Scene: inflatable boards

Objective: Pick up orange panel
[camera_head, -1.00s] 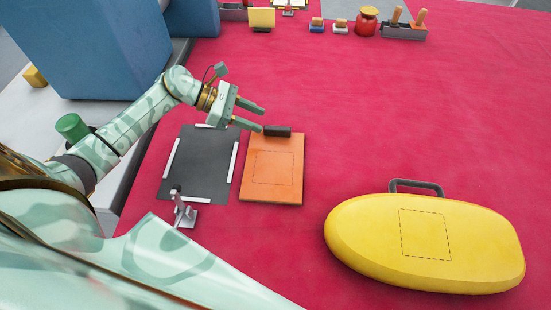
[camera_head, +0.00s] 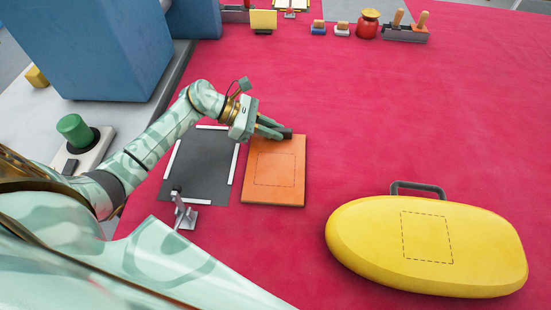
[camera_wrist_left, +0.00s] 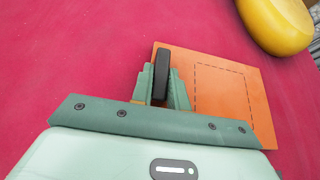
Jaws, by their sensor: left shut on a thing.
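The orange panel (camera_head: 275,175) lies flat on the red surface, with a dashed rectangle on its face and a dark handle at its far edge. My left gripper (camera_head: 277,131) is at that far edge, shut on the handle. In the left wrist view the dark handle (camera_wrist_left: 161,74) stands between the two green fingers, and the orange panel (camera_wrist_left: 222,88) extends to the right of them. In the head view the fingers hide part of the handle. My right gripper is not in view.
A dark mat with white edge strips (camera_head: 202,165) lies just left of the panel, with a small metal bracket (camera_head: 184,212) at its near edge. A yellow inflatable board (camera_head: 425,245) lies to the right. A blue block (camera_head: 95,45) stands at the back left.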

